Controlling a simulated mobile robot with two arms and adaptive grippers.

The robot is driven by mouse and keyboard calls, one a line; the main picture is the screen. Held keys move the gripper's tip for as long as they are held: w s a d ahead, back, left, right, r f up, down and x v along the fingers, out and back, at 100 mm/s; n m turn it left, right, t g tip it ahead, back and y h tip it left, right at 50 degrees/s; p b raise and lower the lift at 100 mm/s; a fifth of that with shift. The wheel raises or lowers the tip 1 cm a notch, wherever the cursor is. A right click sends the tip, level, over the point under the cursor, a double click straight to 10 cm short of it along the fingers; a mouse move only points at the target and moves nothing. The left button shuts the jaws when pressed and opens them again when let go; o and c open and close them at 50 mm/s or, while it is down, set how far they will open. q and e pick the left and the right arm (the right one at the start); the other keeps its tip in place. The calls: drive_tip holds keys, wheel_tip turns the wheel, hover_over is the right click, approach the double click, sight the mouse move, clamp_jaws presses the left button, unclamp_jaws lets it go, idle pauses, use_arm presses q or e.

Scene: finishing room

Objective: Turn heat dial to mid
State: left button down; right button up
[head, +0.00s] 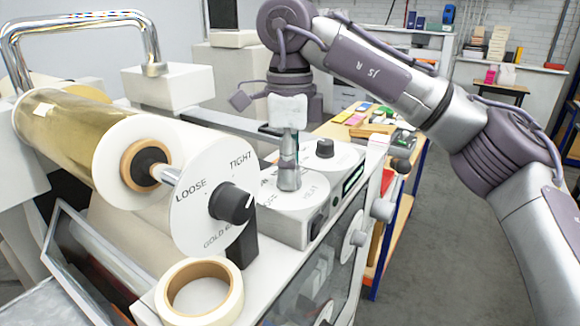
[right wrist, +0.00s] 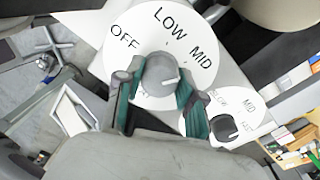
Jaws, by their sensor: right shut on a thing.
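The heat dial (right wrist: 158,74) is a grey round knob on a white disc (right wrist: 108,55) marked OFF, LOW and MID. A white pointer line on the knob points to the right, near the MID side; I cannot tell its exact alignment. My right gripper (right wrist: 157,98) is shut on the knob, with a green-padded finger on each side. In the head view the right gripper (head: 288,180) points straight down onto the disc (head: 310,198) on top of the grey machine box; the gripper hides the knob there. My left gripper is not in view.
A second dial (right wrist: 224,127) with a dark knob sits beside it; it also shows in the head view (head: 325,148). A gold foil roll (head: 75,140), a LOOSE/TIGHT dial (head: 232,203) and a tape roll (head: 199,293) stand at the left. A bench (head: 345,130) with small items is behind.

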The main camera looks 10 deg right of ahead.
drive_tip(key=shift+r, duration=0.15)
drive_tip(key=o, duration=1.1)
drive_tip(key=shift+a, duration=0.1)
drive_tip(key=shift+o, duration=0.2)
wheel_tip(320, 180, up, 12)
drive_tip(key=shift+w, duration=0.25)
